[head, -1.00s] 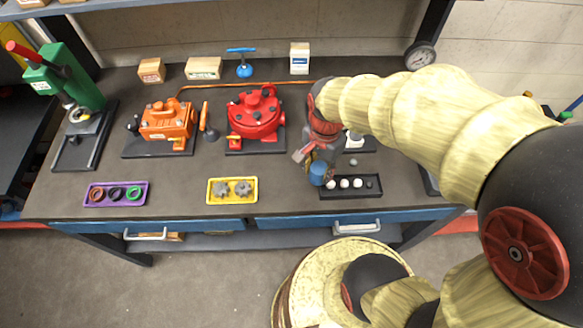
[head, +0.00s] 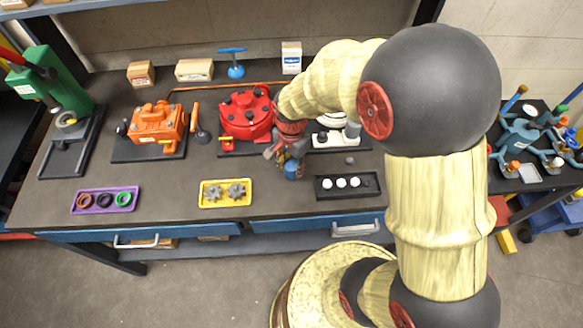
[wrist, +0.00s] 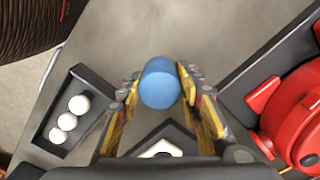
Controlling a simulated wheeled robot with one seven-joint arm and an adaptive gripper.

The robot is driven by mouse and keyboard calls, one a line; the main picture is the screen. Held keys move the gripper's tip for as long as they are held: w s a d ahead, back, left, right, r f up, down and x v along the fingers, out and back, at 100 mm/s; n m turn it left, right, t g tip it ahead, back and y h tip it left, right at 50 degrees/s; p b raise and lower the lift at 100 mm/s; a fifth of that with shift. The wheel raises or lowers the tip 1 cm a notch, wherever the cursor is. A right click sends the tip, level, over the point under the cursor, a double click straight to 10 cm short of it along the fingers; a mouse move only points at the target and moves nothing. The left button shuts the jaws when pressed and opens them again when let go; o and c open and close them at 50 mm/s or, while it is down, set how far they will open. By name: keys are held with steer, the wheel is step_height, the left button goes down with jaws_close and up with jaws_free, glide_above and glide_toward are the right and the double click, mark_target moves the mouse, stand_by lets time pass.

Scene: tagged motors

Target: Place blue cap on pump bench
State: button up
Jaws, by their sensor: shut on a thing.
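The blue cap (head: 293,171) is a small blue cylinder, held above the bench. My gripper (head: 289,162) is shut on it; in the wrist view the cap (wrist: 160,83) sits between the two fingers (wrist: 160,88). The pump bench (head: 225,165) is a dark-topped workbench with blue drawers. The cap is in front of the red pump (head: 247,113), left of the black tray (head: 329,195). The red pump (wrist: 300,120) also shows at the right of the wrist view. Whether the cap touches the bench top cannot be told.
The black tray holds white balls. A white unit (head: 335,135) stands behind it, partly hidden by my arm. An orange pump (head: 157,125), a yellow tray of gears (head: 225,204) and a purple tray of rings (head: 105,211) are to the left. Bare bench lies between pumps and trays.

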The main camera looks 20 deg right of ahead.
steer(key=shift+f, duration=0.1)
steer(key=o, duration=1.1)
steer(key=shift+o, duration=0.2)
step_height(320, 180, up, 12)
steer(key=p, duration=0.3)
step_height(320, 180, up, 11)
steer(key=n+t, duration=0.3)
steer(key=n, duration=0.3)
glide_above(292, 164)
steer(key=s, duration=0.5)
steer(key=s+r+n+t, duration=0.2)
steer(key=s+r+n, duration=0.4)
steer(key=s, duration=0.3)
steer(key=shift+a+n+t, duration=0.15)
steer(key=shift+n+t, duration=0.15)
